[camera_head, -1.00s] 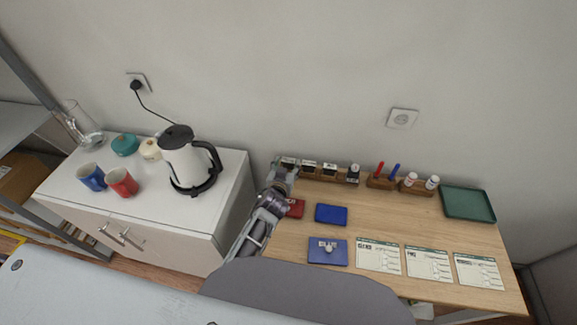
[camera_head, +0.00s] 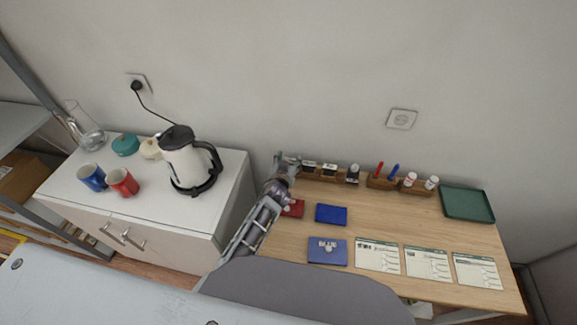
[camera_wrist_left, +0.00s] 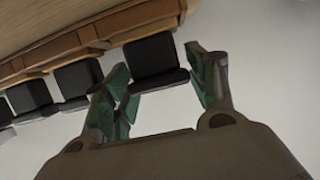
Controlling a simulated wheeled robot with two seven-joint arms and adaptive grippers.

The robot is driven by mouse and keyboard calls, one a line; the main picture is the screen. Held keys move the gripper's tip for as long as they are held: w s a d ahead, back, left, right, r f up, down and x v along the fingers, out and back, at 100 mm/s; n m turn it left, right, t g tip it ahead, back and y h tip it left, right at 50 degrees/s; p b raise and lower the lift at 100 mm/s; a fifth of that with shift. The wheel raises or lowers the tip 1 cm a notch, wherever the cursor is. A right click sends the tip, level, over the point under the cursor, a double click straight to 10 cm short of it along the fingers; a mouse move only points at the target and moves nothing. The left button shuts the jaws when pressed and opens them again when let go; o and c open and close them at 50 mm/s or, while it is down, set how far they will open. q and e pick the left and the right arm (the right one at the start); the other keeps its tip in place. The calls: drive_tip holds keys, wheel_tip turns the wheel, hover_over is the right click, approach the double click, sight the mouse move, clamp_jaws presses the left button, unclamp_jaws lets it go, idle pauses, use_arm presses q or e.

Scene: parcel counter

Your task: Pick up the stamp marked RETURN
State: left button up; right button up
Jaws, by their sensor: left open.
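A wooden rack (camera_head: 330,178) at the back left of the desk holds a row of stamps with dark bodies and white tops. Two of them, a middle stamp (camera_head: 309,166) and another stamp (camera_head: 329,169), show beside my gripper; their lettering is too small to read. My left gripper (camera_head: 287,161) is at the rack's left end and covers the leftmost stamp in the head view. In the left wrist view, the open fingers stand on either side of a black stamp (camera_wrist_left: 155,60); no marking shows, and I cannot tell whether they touch it. My right gripper is out of view.
A red pad (camera_head: 294,208) lies close to my left arm. A kettle (camera_head: 186,163) stands on the cabinet left.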

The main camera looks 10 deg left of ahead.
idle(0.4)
use_arm(q)
drive_tip(key=c, duration=0.7)
drive_tip(key=shift+r, duration=5)
